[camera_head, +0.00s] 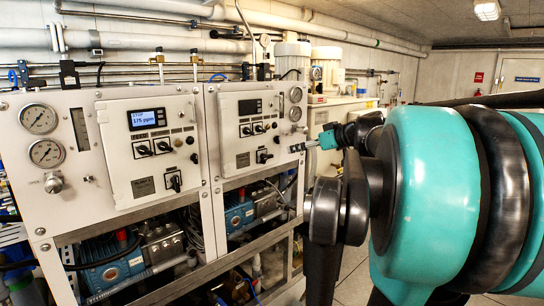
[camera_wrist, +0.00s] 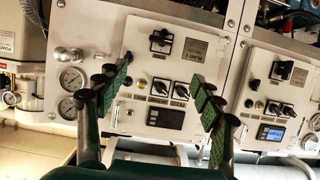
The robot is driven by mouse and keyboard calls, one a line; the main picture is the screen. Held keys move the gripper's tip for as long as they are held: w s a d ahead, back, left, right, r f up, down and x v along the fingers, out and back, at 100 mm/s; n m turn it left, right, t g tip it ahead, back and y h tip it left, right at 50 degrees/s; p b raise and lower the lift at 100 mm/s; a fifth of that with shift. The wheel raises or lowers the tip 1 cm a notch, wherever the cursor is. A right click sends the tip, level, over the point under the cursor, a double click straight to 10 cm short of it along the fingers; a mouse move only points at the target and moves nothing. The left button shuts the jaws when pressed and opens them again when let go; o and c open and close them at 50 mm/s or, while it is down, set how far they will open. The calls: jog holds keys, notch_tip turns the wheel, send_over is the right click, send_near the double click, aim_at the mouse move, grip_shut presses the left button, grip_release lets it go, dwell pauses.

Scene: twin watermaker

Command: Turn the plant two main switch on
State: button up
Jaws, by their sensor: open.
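The right-hand control panel (camera_head: 250,130) has a dark display, and I take it to be plant two. Its black rotary main switch (camera_head: 264,156) sits at the lower right, its handle roughly horizontal. In the wrist view, which is upside down, this switch (camera_wrist: 160,40) is above the dark display (camera_wrist: 165,117). My gripper (camera_head: 298,148) is in front of the right edge of this panel. In the wrist view my gripper (camera_wrist: 160,70) is open and empty, its fingers on either side of the view of the panel. The switch shows between and beyond the fingertips, apart from them.
The left panel (camera_head: 150,145) has a lit display and its own rotary switch (camera_head: 175,183), handle closer to upright. Smaller knobs (camera_head: 258,128) sit in the middle of the right panel. Pumps and pipes fill the frame below.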

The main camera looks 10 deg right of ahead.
aim_at(268, 156)
jog(key=x, duration=1.6)
jog(key=shift+f, duration=0.1)
jog(key=c, duration=1.2)
jog(key=shift+o, duration=0.2)
